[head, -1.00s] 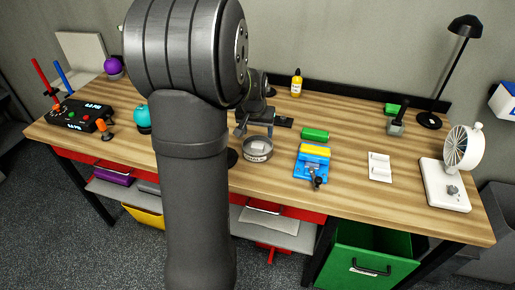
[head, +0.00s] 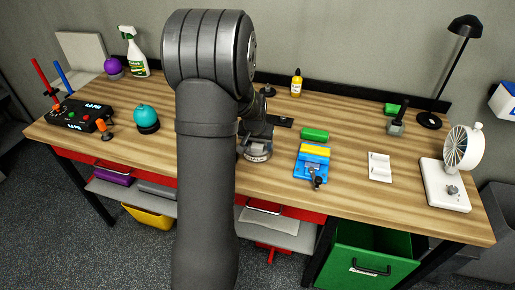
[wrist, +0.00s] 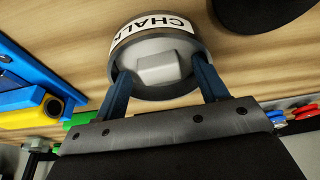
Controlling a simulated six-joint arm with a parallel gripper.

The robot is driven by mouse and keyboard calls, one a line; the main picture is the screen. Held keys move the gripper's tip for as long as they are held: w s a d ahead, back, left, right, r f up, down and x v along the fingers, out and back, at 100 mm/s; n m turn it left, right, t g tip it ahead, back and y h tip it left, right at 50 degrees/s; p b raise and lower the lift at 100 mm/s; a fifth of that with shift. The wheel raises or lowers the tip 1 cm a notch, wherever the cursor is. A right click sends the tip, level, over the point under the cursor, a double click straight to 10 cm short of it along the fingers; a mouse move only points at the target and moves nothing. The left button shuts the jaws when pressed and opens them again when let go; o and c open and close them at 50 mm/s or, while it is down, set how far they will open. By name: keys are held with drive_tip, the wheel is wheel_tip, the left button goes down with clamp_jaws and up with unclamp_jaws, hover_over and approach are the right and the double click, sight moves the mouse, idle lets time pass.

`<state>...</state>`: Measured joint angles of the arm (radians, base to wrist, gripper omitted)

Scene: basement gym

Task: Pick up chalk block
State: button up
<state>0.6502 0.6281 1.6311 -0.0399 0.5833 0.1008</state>
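A round grey bowl labelled CHALK (wrist: 150,25) fills the upper middle of the wrist view. A pale grey chalk block (wrist: 157,68) lies inside it. My gripper (wrist: 162,72) is open, its two dark blue fingers spread on either side of the block, apart from it. The fingertips overlap the bowl's near rim in this view; how deep they reach is unclear. In the head view the bowl (head: 257,157) stands on the wooden workbench (head: 345,200), and my gripper (head: 256,142) is right over it, hiding the block.
Right of the bowl are a blue and yellow vise-like device (head: 312,165) and a green cylinder (head: 315,134). A white switch plate (head: 380,167) and a fan (head: 455,165) stand further right. A teal ball on a stand (head: 146,117) is left of my arm. The front right bench is clear.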

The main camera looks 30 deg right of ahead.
sight(259, 147)
drive_tip(key=c, duration=1)
drive_tip(key=shift+r, duration=0.45)
drive_tip(key=r, duration=0.4)
drive_tip(key=shift+s+d, duration=0.2)
drive_tip(key=shift+s, duration=0.1)
drive_tip(key=s+d+r, duration=0.4)
drive_tip(key=s+r, duration=0.2)
drive_tip(key=s, duration=0.4)
drive_tip(key=shift+s, duration=0.1)
